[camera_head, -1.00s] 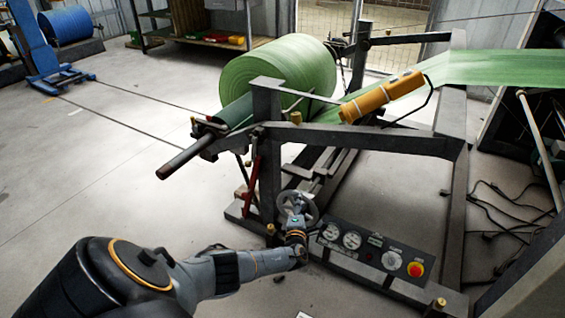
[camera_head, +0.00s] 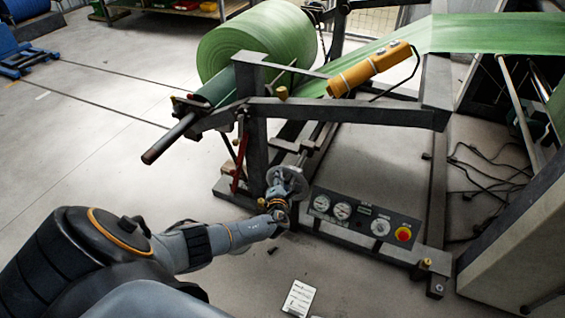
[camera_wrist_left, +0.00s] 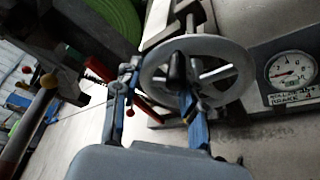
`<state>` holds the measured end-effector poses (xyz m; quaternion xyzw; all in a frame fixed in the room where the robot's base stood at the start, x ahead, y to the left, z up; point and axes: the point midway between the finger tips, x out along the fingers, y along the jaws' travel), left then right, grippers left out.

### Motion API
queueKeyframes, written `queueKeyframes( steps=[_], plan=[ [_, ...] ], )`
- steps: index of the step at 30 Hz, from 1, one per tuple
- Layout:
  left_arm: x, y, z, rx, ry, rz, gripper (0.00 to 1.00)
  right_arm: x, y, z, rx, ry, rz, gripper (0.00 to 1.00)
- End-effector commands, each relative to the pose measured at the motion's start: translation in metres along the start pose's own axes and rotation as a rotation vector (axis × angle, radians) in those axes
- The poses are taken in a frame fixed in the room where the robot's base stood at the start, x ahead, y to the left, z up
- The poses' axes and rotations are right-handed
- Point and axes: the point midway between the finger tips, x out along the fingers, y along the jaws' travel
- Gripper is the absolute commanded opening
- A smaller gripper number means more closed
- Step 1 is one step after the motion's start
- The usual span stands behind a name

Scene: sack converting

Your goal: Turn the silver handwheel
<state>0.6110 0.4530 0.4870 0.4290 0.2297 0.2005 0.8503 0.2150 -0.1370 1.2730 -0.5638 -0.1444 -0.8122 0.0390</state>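The silver handwheel (camera_wrist_left: 229,73) has a round rim, spokes and a dark handle knob (camera_wrist_left: 177,70). In the head view the handwheel (camera_head: 301,181) is low on the dark frame, partly hidden by my left gripper (camera_head: 283,186). In the left wrist view the fingers of my left gripper (camera_wrist_left: 157,76) stand apart. One finger is left of the rim; the other overlaps the wheel close to the knob. I cannot tell whether it touches the knob. My right gripper is not in view.
A control panel (camera_head: 362,218) with gauges and a red button sits right of the wheel. A red lever (camera_head: 240,160) stands left of it. A green roll (camera_head: 255,45) is above on the frame (camera_head: 345,112).

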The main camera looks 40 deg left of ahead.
Motion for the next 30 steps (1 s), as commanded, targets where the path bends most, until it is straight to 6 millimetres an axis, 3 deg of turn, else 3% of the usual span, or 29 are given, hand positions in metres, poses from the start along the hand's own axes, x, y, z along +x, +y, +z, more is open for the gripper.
queueKeyframes(
  steps=[30],
  plan=[
    [-0.073, -0.007, 0.001, 0.001, -0.001, -0.004, 0.41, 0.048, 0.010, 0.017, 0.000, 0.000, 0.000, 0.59]
  ],
)
